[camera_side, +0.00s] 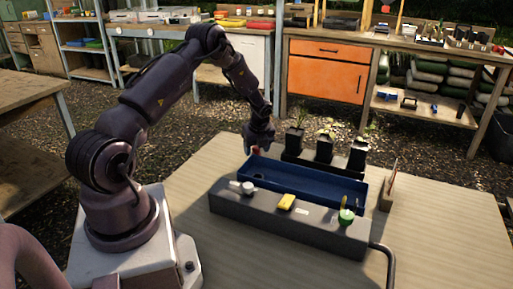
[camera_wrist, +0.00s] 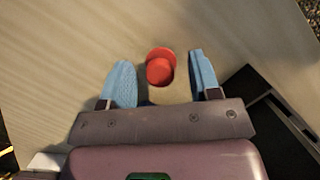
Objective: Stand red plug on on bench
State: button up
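The red plug (camera_wrist: 160,68) shows in the wrist view between my blue fingers, seen from above as two overlapping red rounds. My gripper (camera_wrist: 161,62) is open, with a gap between the plug and each finger. In the side view a little red of the plug (camera_side: 256,151) shows just under my gripper (camera_side: 259,143), near the left end of the blue tray. The wooden bench top (camera_side: 180,190) lies below; it is also pale behind the plug in the wrist view (camera_wrist: 60,70). I cannot tell whether the plug touches the bench.
The blue tray (camera_side: 305,184) lies behind a long dark block (camera_side: 285,218) bearing a white knob (camera_side: 248,188), a yellow piece (camera_side: 286,201) and a green-topped piece (camera_side: 346,215). Black plant pots (camera_side: 324,150) stand behind. A small wooden holder (camera_side: 386,198) is at right. The bench's front left is clear.

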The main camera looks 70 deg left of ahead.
jog(key=v, duration=1.3)
jog(key=s+d+r+n+t+h, duration=0.1)
jog(key=s+d+r+n+t, duration=0.1)
jog(key=s+d+r+n, duration=0.4)
jog(key=s+d+r+n+t+h, duration=0.1)
jog(key=s+d+r+n, duration=0.5)
jog(key=d, duration=0.8)
jog(key=s+d+r+n+t+h, duration=0.1)
jog(key=s+d+r+n+t, duration=0.1)
jog(key=s+d+r+n, duration=0.4)
jog(key=d+r, duration=0.2)
jog(key=d, duration=0.3)
jog(key=shift+t, duration=0.3)
